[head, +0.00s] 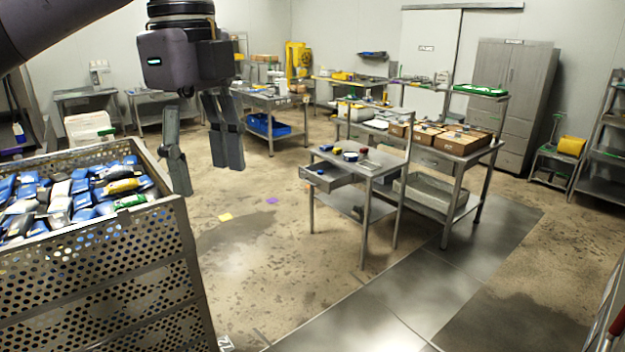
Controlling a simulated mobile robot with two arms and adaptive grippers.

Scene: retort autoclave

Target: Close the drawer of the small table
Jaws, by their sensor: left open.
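The small table (378,172) is a grey metal table with a low shelf, standing in the middle of the head view. Its drawer (326,180) sticks out from the left side and is open. Several small round items, blue, white and red, sit on the tabletop. My left gripper (205,165) hangs at the upper left with its fingers spread and nothing between them. It is nearer to the camera than the table and to the left of the drawer, well apart from it. My right gripper is not in view.
A perforated metal crate (100,270) full of blue, white and yellow pouches stands close at the left. A longer workbench (470,158) with cardboard boxes adjoins the small table on the right. The floor (265,250) between crate and table is clear apart from small coloured pieces.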

